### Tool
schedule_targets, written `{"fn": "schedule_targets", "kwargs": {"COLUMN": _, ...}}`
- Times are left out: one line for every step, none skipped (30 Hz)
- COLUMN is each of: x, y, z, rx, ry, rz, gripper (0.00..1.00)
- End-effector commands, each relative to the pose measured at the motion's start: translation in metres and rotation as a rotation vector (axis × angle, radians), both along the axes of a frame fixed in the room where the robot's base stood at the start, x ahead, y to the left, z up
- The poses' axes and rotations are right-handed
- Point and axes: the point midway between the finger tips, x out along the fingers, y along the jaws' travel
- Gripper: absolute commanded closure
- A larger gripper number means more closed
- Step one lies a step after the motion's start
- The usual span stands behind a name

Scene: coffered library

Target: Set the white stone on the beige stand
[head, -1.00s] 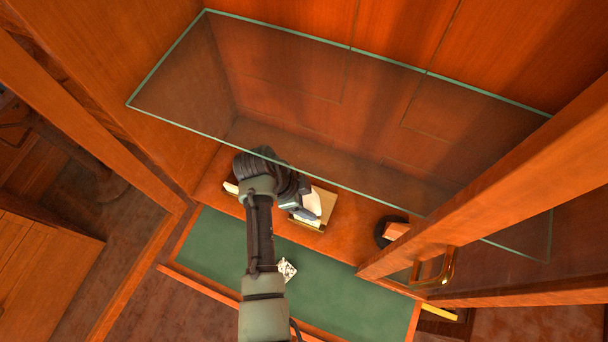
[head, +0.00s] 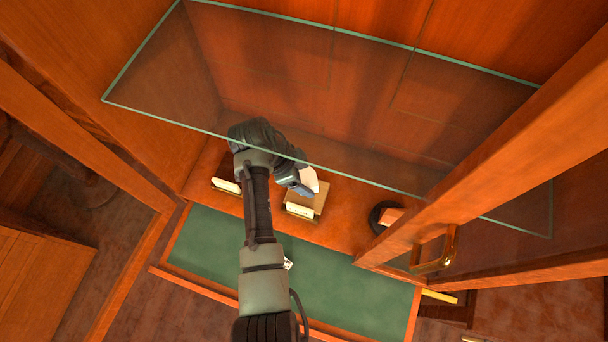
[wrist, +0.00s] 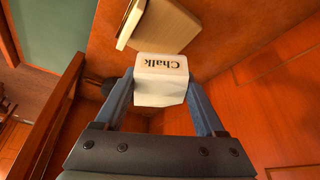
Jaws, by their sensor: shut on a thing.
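The white stone (wrist: 162,78) is a pale block with "Chalk" printed on it, upside down in the wrist view. My gripper (wrist: 160,92) is shut on it, a blue finger on each side. In the head view the stone (head: 309,179) shows at the tip of my gripper (head: 303,186), over the back part of the beige stand (head: 320,199). The stand is a flat tan block with a white label along its front. In the wrist view the stand (wrist: 174,30) lies just beyond the stone; I cannot tell whether they touch.
A glass shelf (head: 350,110) spans above my gripper. Another white label (head: 226,186) stands at left, partly near my arm. A dark round stand with an orange-brown block (head: 391,216) is at right. Green lining (head: 340,280) lies in front.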

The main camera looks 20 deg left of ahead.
Motion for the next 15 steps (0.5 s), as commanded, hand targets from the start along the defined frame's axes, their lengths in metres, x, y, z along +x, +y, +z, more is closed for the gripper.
{"fn": "schedule_targets", "kwargs": {"x": 0.001, "y": 0.0, "z": 0.0, "rx": 0.0, "ry": -0.002, "rz": 0.001, "gripper": 1.0}}
{"fn": "schedule_targets", "kwargs": {"x": 0.001, "y": 0.001, "z": 0.0, "rx": 0.0, "ry": -0.002, "rz": 0.001, "gripper": 1.0}}
{"fn": "schedule_targets", "kwargs": {"x": 0.001, "y": 0.001, "z": -0.001, "rx": 0.001, "ry": -0.004, "rz": 0.002, "gripper": 1.0}}
{"fn": "schedule_targets", "kwargs": {"x": 0.001, "y": 0.001, "z": -0.002, "rx": 0.001, "ry": -0.004, "rz": 0.002, "gripper": 1.0}}
{"fn": "schedule_targets", "kwargs": {"x": 0.002, "y": 0.001, "z": -0.003, "rx": 0.002, "ry": -0.005, "rz": 0.001, "gripper": 1.0}}
{"fn": "schedule_targets", "kwargs": {"x": 0.002, "y": 0.002, "z": -0.005, "rx": 0.001, "ry": -0.007, "rz": 0.003, "gripper": 1.0}}
{"fn": "schedule_targets", "kwargs": {"x": 0.003, "y": 0.003, "z": -0.007, "rx": 0.003, "ry": -0.008, "rz": 0.003, "gripper": 1.0}}
{"fn": "schedule_targets", "kwargs": {"x": 0.004, "y": 0.003, "z": -0.009, "rx": 0.004, "ry": -0.009, "rz": 0.004, "gripper": 1.0}}
{"fn": "schedule_targets", "kwargs": {"x": 0.004, "y": 0.003, "z": -0.012, "rx": 0.004, "ry": -0.012, "rz": 0.004, "gripper": 1.0}}
{"fn": "schedule_targets", "kwargs": {"x": 0.005, "y": 0.004, "z": -0.015, "rx": 0.005, "ry": -0.013, "rz": 0.004, "gripper": 1.0}}
{"fn": "schedule_targets", "kwargs": {"x": 0.005, "y": 0.005, "z": -0.018, "rx": 0.006, "ry": -0.015, "rz": 0.004, "gripper": 1.0}}
{"fn": "schedule_targets", "kwargs": {"x": 0.006, "y": 0.005, "z": -0.022, "rx": 0.006, "ry": -0.015, "rz": 0.006, "gripper": 1.0}}
{"fn": "schedule_targets", "kwargs": {"x": 0.006, "y": 0.005, "z": -0.025, "rx": 0.007, "ry": -0.016, "rz": 0.005, "gripper": 1.0}}
{"fn": "schedule_targets", "kwargs": {"x": 0.006, "y": 0.005, "z": -0.028, "rx": 0.008, "ry": -0.016, "rz": 0.004, "gripper": 1.0}}
{"fn": "schedule_targets", "kwargs": {"x": 0.006, "y": 0.006, "z": -0.032, "rx": 0.007, "ry": -0.016, "rz": 0.005, "gripper": 1.0}}
